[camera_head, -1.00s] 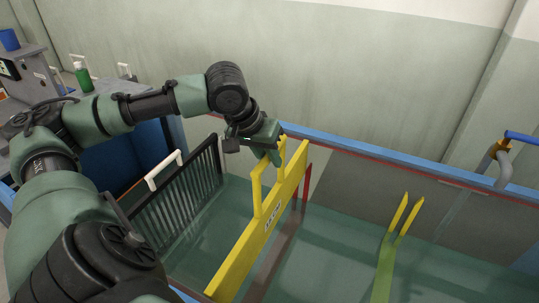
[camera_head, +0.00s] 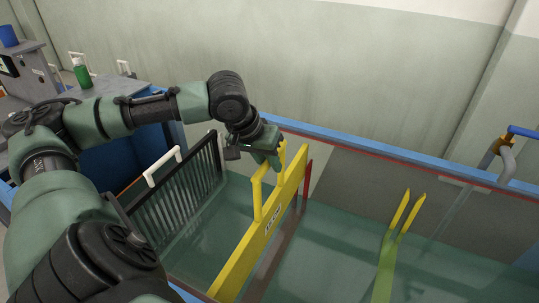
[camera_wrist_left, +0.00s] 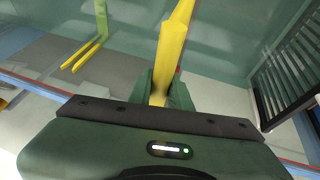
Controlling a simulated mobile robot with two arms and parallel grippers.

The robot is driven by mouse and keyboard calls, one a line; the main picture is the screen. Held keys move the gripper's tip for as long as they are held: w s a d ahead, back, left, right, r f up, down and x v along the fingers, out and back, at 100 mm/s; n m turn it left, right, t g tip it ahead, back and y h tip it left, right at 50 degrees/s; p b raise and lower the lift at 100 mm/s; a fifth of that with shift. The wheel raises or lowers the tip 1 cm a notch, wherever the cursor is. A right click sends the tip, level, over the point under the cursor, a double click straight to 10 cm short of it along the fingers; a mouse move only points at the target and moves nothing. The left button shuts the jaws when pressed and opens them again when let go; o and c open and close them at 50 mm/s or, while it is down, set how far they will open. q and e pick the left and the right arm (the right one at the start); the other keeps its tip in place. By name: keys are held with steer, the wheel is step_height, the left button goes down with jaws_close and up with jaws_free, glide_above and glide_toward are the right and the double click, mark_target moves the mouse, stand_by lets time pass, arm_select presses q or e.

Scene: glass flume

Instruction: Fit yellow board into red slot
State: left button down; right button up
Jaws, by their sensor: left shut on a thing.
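The yellow board (camera_head: 248,253) is a flat upright panel with a handle frame on top and a small white label. It stands across the flume, above or partly in the water; its lower edge is hard to make out. My left gripper (camera_head: 277,160) is shut on the far part of its handle; the handle also shows between the fingers in the left wrist view (camera_wrist_left: 162,85). The red slot (camera_head: 305,186) shows as a red post just right of the board's far end, with a dark reddish strip running towards me. Whether the board is inside the slot I cannot tell. My right gripper is not in view.
A black grate (camera_head: 180,190) with a white handle (camera_head: 162,166) stands left of the board. A yellow-green forked slot (camera_head: 388,250) is to the right. The blue flume rim (camera_head: 370,150) runs along the back. A grey pipe (camera_head: 505,165) is at far right.

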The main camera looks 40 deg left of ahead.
arm_select(q)
steer(key=shift+f, duration=0.25)
steer(key=shift+p, duration=0.75)
stand_by(0.9)
steer(key=shift+f, duration=0.2)
stand_by(0.3)
steer(key=shift+w+f+b, duration=0.1)
steer(key=shift+f+b, duration=1.1)
steer(key=shift+f, duration=1.9)
steer(key=shift+p, duration=0.7)
steer(key=shift+p, duration=0.3)
steer(key=shift+f, duration=0.1)
